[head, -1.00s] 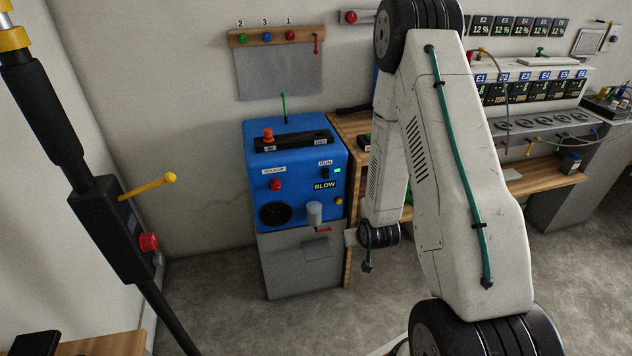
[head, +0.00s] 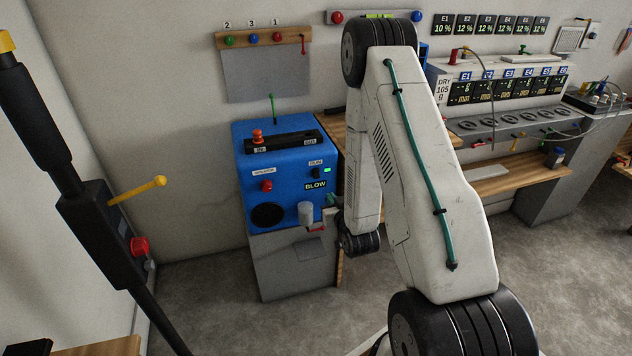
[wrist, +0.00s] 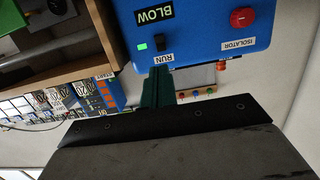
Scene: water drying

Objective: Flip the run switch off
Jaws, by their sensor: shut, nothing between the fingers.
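The run switch (head: 315,173) is a small black rocker under the RUN label on the blue machine (head: 262,189). In the head view my gripper (head: 329,206) is partly hidden, near the machine's right side.
A red isolator knob (head: 266,186) and a grey cup (head: 305,213) are on the same panel. A wooden bench (head: 345,150) stands right of the machine. A yellow lever (head: 138,190) and red button (head: 139,246) are at left. Grey floor is open in front.

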